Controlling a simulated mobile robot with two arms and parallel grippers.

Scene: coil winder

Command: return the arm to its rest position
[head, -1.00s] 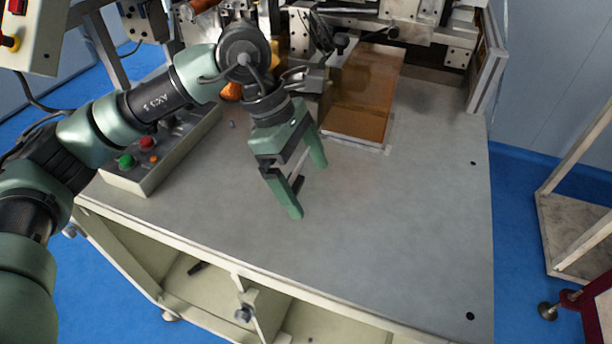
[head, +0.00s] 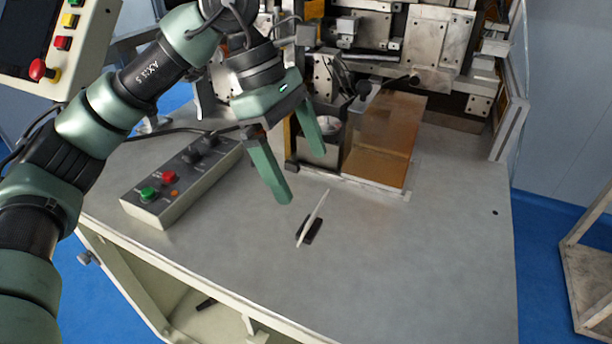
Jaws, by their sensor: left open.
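My left arm comes in from the left, and its green two-finger gripper (head: 302,179) hangs over the worktable (head: 420,250). The fingers are apart and nothing shows between them. The fingertips point down towards the front right. My right gripper is not in view.
A control box (head: 182,180) with green and red buttons lies left of the gripper. The winder machine (head: 430,45) and an amber-brown block (head: 385,138) stand behind. A panel with buttons (head: 62,45) is at upper left. The tabletop's front right is clear.

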